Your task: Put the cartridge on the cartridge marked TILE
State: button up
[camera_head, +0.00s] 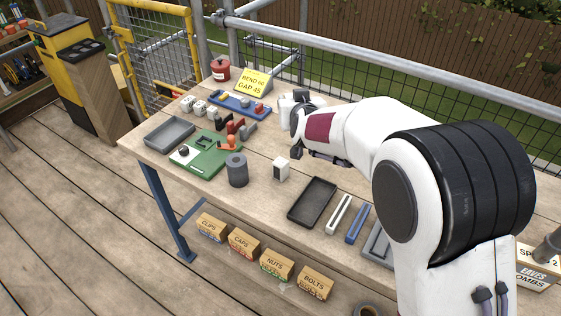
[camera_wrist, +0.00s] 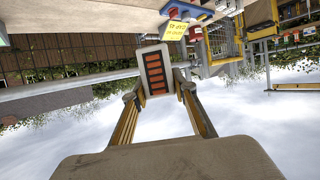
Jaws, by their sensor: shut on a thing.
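In the wrist view, a pale cartridge (camera_wrist: 140,67) with a dark panel and orange bars is held between my gripper's fingertips (camera_wrist: 158,84). Both yellow-sided fingers close on it, and it is clear of the bench in that view. In the head view my gripper is over the middle of the bench, partly hidden by my own wrist, and its hold is hard to make out. A small white block (camera_head: 281,170) with a dark mark stands upright on the bench, just in front of my gripper. No TILE marking is readable on anything.
A grey cylinder (camera_head: 237,170), a green board (camera_head: 199,158) with fittings and a grey tray (camera_head: 169,134) lie to the left. A black tray (camera_head: 312,202) is nearer the front. A yellow sign (camera_head: 252,84) and red canister (camera_head: 221,70) stand at the back.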

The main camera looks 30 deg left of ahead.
jog(key=shift+s+a+f+n+g+y, duration=0.2)
jog(key=shift+s+f, duration=0.15)
jog(key=shift+s, duration=0.15)
jog(key=shift+s+a+f+n+g+y, duration=0.1)
jog(key=shift+s+f+n+y, duration=0.1)
jog(key=shift+s+f, duration=0.25)
jog(key=shift+s+a+f, duration=0.15)
jog(key=shift+s+f, duration=0.4)
jog(key=shift+s+a+f, duration=0.15)
jog(key=shift+s+f, duration=0.4)
send_over(281, 161)
jog(key=shift+s+f, duration=0.1)
jog(key=shift+f, duration=3.05)
jog(key=shift+f, duration=1.85)
jog(key=shift+f, duration=0.15)
jog(key=o, duration=1.2)
